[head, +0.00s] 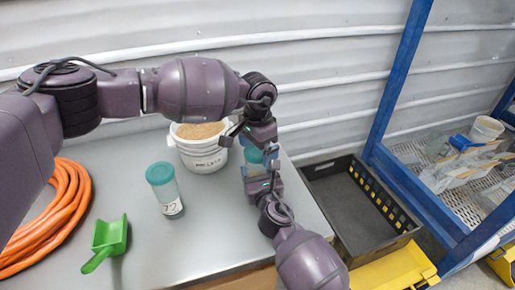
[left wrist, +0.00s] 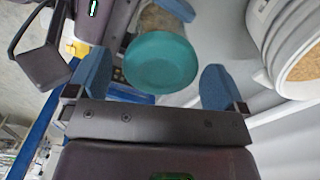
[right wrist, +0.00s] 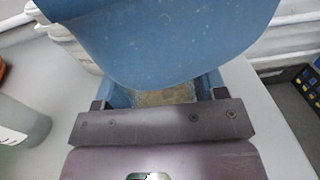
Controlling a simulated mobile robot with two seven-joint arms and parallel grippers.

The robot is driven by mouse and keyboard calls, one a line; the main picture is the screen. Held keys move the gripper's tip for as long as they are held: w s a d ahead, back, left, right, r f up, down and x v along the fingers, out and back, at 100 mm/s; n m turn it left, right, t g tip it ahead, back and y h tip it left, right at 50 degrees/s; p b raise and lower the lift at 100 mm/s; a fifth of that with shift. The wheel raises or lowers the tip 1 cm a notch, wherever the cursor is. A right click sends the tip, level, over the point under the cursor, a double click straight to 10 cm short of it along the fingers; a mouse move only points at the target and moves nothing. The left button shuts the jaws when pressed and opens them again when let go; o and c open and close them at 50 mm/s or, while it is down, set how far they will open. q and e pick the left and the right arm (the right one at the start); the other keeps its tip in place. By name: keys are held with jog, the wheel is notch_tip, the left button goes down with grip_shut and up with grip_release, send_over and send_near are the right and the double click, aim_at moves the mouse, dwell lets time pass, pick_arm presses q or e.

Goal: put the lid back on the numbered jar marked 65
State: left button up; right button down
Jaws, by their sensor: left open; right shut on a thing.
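A jar with brown contents (left wrist: 160,18) is held in my right gripper (head: 258,172), its fingers shut on the jar's sides. The right wrist view shows part of the jar (right wrist: 165,97) between those fingers. No number is readable on it. A round teal lid (left wrist: 160,62) is at the jar's end in the left wrist view and shows in the head view (head: 254,154). I cannot tell whether it is fully seated. My left gripper (left wrist: 160,88) is open, its blue fingers apart on either side of the lid. A large blue surface, likely a left finger, blocks much of the right wrist view.
A second teal-lidded jar (head: 163,189), marked 72, stands on the grey table (head: 200,240). A white bucket of substrate (head: 201,151) stands close behind the grippers. A green scoop (head: 108,240) and orange hose (head: 55,215) lie left. A black crate (head: 345,195) is right of the table.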

pick_arm(q)
jog(key=shift+r, duration=2.2)
jog(key=shift+c, duration=0.4)
